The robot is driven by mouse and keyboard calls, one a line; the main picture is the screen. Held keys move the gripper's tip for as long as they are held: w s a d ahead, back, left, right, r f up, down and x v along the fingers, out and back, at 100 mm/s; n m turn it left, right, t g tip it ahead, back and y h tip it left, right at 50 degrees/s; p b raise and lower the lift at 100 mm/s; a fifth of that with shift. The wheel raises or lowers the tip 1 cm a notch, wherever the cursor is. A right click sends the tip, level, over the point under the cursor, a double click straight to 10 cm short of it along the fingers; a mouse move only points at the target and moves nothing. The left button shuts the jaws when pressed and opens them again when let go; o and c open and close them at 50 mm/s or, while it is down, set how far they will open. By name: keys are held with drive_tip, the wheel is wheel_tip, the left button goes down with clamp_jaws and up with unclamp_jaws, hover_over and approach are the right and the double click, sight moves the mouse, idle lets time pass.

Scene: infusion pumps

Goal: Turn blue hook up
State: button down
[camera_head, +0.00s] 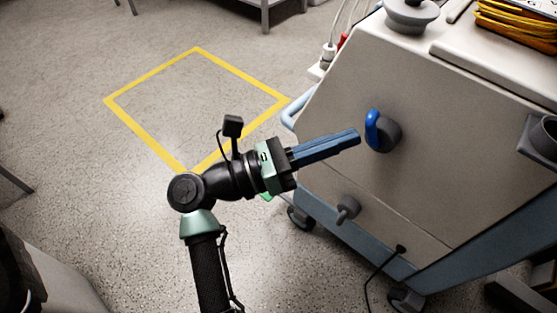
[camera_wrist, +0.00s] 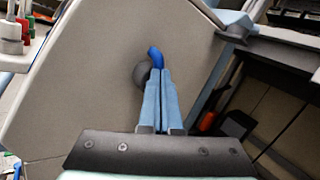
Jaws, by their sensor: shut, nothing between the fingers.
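The blue hook (camera_head: 373,130) is mounted on a dark grey round knob (camera_head: 388,134) on the side panel of a cream cart. In the head view the hook stands roughly upright along the knob's left side. My gripper (camera_head: 357,137) has long blue fingers that are closed together and empty. Its tips point at the hook and end just left of it; I cannot tell whether they touch. In the wrist view the shut fingertips (camera_wrist: 160,72) overlap the lower part of the hook (camera_wrist: 155,56), and the knob (camera_wrist: 141,73) is partly hidden behind them.
The cream cart (camera_head: 330,110) stands on wheels. A smaller grey knob (camera_head: 347,208) sits lower on the panel, and a dark grey holder (camera_head: 541,138) sticks out at the right. A light-blue handle (camera_head: 297,108) is on the left edge. Open floor with a yellow-taped square (camera_head: 150,64) lies left.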

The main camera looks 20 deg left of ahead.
drive_tip(key=p+v, duration=0.2)
drive_tip(key=v, duration=0.9)
drive_tip(key=shift+s+a+p, duration=0.15)
drive_tip(key=shift+a+p, duration=0.1)
drive_tip(key=shift+p, duration=0.1)
